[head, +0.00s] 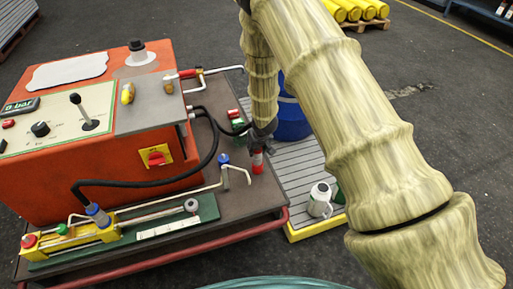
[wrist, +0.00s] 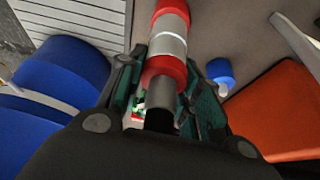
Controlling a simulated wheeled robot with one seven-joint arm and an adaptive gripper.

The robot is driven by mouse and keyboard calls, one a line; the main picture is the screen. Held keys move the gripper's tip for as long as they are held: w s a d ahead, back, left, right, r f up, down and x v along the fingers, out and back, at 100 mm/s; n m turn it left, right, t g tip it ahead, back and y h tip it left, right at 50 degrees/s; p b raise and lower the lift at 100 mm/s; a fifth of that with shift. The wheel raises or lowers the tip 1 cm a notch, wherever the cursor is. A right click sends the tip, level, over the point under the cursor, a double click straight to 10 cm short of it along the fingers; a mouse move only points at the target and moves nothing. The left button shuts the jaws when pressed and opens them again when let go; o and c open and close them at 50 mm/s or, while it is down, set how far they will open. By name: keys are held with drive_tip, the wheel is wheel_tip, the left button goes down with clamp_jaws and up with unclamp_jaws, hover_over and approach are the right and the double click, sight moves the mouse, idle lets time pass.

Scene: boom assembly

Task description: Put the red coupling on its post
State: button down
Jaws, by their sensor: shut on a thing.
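The red coupling (wrist: 169,47) has a silver band and fills the space between the fingers of my gripper (wrist: 165,80) in the wrist view. My gripper is shut on it. In the head view the coupling (head: 257,161) shows as a small red piece with a pale band under my gripper (head: 262,138), roughly upright above the right part of the cart top. I cannot pick out its post with certainty. A blue cap (head: 223,158) on the bent pipe stands just left of the coupling; a blue cap also shows in the wrist view (wrist: 220,70).
The orange machine (head: 150,165) and a black hose (head: 150,183) lie left of my gripper. A green and red block (head: 236,118) is behind. A blue bucket (head: 291,122) and a white can (head: 319,203) stand on the slatted platform (head: 300,160) to the right.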

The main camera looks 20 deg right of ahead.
drive_tip(key=shift+f, duration=0.3)
drive_tip(key=c, duration=1.3)
unclamp_jaws()
drive_tip(key=p+v, duration=0.7)
drive_tip(key=v, duration=0.4)
drive_tip(key=shift+s, duration=0.15)
